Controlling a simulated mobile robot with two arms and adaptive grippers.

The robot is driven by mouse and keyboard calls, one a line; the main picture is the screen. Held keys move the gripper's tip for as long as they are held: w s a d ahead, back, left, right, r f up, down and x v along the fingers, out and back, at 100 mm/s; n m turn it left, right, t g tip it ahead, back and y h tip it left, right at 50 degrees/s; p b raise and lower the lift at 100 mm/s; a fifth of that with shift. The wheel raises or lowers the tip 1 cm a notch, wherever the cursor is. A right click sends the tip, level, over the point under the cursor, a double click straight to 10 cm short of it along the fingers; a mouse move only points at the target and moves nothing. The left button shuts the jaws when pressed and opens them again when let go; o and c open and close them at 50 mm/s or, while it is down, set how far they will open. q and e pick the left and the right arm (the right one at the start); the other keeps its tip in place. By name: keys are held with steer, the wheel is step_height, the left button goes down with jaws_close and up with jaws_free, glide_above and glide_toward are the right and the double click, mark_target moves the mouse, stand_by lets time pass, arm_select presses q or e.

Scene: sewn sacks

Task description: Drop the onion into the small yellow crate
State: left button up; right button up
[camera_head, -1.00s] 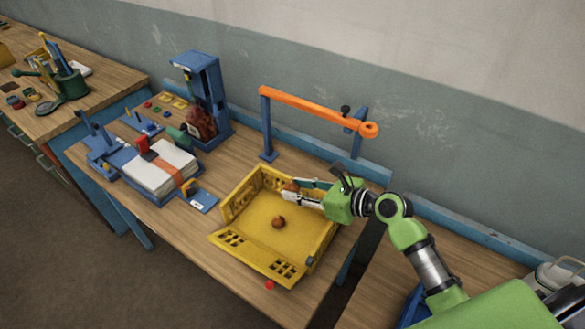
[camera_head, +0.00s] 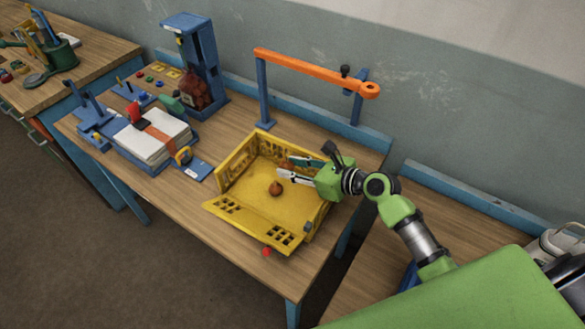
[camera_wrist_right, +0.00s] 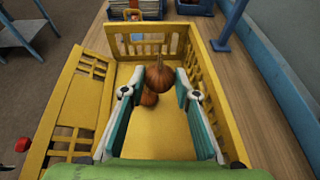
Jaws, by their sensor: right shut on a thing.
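The small yellow crate (camera_head: 238,173) stands on the wooden table, its near-left side folded down flat. One brown onion (camera_head: 276,188) lies on its floor; it also shows low between my fingers in the right wrist view (camera_wrist_right: 149,99). My right gripper (camera_head: 284,169) reaches in over the crate from the right. It is shut on another onion (camera_wrist_right: 160,77), held at the fingertips above the crate floor. In the head view the held onion is mostly hidden by the fingers. My left gripper is not in view.
An orange bar (camera_head: 310,72) on blue posts stands behind the crate. A blue stand (camera_head: 200,65) with a dark red sack (camera_head: 195,92) and a strapped white stack (camera_head: 150,143) are to the left.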

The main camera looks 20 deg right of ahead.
steer(key=o, duration=1)
steer(key=shift+o, duration=0.2)
steer(key=v, duration=1.2)
steer(key=shift+f, duration=0.1)
